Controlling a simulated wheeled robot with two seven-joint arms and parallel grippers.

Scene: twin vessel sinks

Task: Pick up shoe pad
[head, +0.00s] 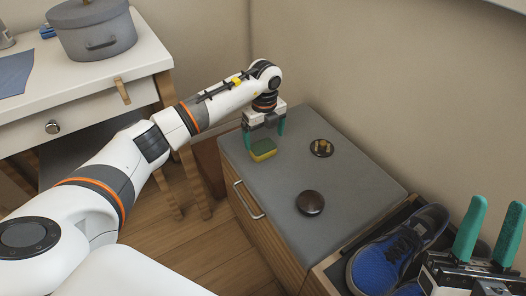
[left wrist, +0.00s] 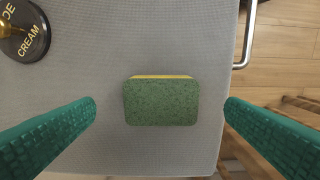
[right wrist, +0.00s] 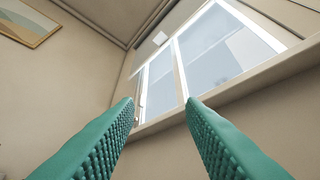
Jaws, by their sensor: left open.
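The shoe pad, a green and yellow sponge (head: 263,150), lies on the grey top of the low cabinet near its far left corner. It also shows in the left wrist view as a green pad (left wrist: 160,102) with a thin yellow edge. My left gripper (head: 264,130) is open above the pad. In the left wrist view its two green fingers stand on either side of the pad, apart from it, with nothing between them touching. My right gripper (head: 490,232) is at the lower right, raised with its fingers apart; its fingers also show in the right wrist view (right wrist: 160,105), empty.
A round tin marked CREAM (left wrist: 22,32) and a dark round lid or knob (head: 310,203) are on the cabinet top (head: 350,180). Blue-grey shoes (head: 385,260) sit in a tray at right. A white table (head: 90,85) with a grey pot (head: 92,28) stands at left.

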